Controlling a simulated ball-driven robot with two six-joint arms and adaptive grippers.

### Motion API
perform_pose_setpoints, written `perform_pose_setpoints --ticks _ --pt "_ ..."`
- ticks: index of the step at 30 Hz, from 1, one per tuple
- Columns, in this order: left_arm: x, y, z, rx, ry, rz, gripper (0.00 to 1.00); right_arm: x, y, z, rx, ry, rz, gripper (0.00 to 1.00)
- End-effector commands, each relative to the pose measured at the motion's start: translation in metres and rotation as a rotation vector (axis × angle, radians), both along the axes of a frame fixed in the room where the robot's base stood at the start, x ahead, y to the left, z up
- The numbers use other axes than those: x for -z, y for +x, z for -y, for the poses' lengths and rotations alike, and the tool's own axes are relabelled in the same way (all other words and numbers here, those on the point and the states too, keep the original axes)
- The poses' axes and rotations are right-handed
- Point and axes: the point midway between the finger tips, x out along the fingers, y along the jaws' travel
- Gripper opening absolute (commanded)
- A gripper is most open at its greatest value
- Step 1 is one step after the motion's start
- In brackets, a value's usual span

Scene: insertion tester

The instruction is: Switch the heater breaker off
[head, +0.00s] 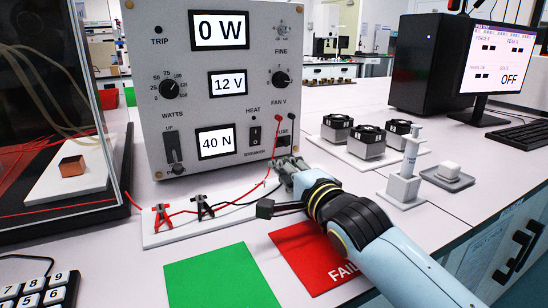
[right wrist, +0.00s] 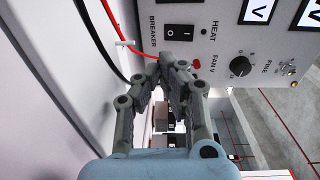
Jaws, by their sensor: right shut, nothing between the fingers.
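The heater breaker (head: 255,133) is a small black rocker switch low on the right of the grey panel (head: 185,70), between the labels HEAT and BREAKER. In the right wrist view the breaker (right wrist: 179,32) shows white I and O marks; I cannot tell which side is pressed. My right gripper (head: 285,165) is shut and empty in front of the panel, below and right of the breaker in the head view. In the right wrist view its fingertips (right wrist: 165,62) appear close to the breaker; contact cannot be told. My left gripper is not in view.
Red and black leads with clips (head: 161,216) run across a white board by the gripper. A slider (head: 172,150) and knobs share the panel. A red FAIL mat (head: 305,262) lies under my arm, a green mat (head: 222,277) beside it. The monitor (head: 500,60) reads OFF.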

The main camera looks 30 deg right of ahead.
Motion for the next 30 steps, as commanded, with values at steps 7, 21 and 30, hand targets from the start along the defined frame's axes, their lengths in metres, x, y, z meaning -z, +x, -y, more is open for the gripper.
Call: perform_pose_setpoints --ticks 7,21,30 --pt "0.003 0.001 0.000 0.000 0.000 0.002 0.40 0.005 -0.027 -0.001 0.000 0.000 0.000 0.00" --pt "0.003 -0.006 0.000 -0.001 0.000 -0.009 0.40 0.005 -0.030 -0.001 0.000 0.000 0.001 0.00" --pt "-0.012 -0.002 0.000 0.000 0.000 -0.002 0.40 -0.015 -0.029 -0.001 0.000 0.000 0.009 0.00"
